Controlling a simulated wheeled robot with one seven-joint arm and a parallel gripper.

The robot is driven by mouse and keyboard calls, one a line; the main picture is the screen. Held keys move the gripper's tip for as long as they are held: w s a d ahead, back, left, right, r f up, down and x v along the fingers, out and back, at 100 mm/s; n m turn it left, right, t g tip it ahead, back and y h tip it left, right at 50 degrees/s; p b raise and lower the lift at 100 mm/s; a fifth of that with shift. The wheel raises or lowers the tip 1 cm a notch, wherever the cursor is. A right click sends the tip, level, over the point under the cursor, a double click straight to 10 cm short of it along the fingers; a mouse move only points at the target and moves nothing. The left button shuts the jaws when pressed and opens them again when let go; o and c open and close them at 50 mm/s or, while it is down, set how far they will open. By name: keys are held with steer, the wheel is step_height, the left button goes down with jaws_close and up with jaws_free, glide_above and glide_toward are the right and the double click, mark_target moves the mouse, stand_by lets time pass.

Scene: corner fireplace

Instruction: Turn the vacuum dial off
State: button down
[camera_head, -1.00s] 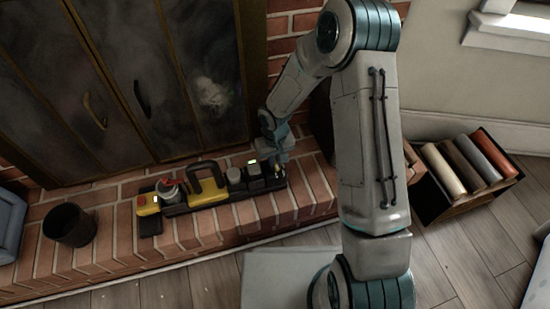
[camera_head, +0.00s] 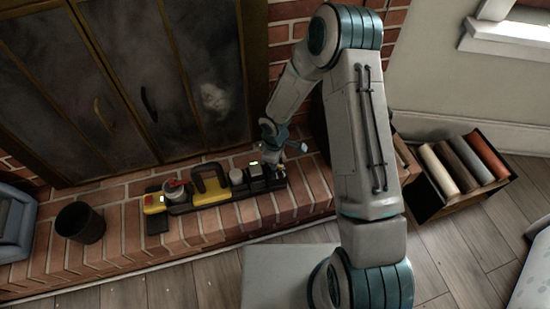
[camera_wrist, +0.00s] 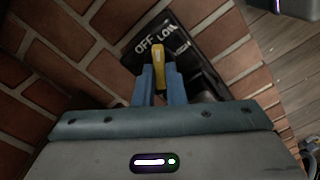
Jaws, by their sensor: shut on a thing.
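The vacuum dial (camera_wrist: 159,62) shows in the wrist view as a yellow pointer on a black panel (camera_wrist: 190,55) with white labels OFF, LOW and HIGH. Its tip is by the OFF and LOW labels; I cannot tell exactly which it marks. My gripper (camera_wrist: 161,82) has its two blue fingers shut on the yellow pointer, one on each side. In the head view my gripper (camera_head: 275,155) is at the right end of the black tool rail (camera_head: 210,201) on the brick hearth, and it mostly hides the dial there.
The rail carries a yellow part with a black handle (camera_head: 211,185), a red-topped knob (camera_head: 174,188) and grey knobs. A black bin (camera_head: 80,222) stands left on the hearth (camera_head: 110,250). Fireplace doors (camera_head: 120,90) are close behind. A box of coloured rolls (camera_head: 450,190) stands right.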

steer(key=n+p, duration=0.1)
steer(key=n, duration=0.2)
steer(key=shift+r+n+p, duration=0.15)
steer(key=shift+n+p, duration=0.15)
steer(key=shift+p, duration=0.05)
steer(key=shift+s+n+p, duration=0.1)
steer(key=shift+n+p, duration=0.7)
steer(key=shift+n, duration=0.9)
steer(key=c, duration=1.5)
jaws_free()
step_height(320, 180, up, 14)
steer(key=p, duration=0.4)
steer(key=shift+f+p, duration=0.2)
steer(key=shift+p, duration=0.2)
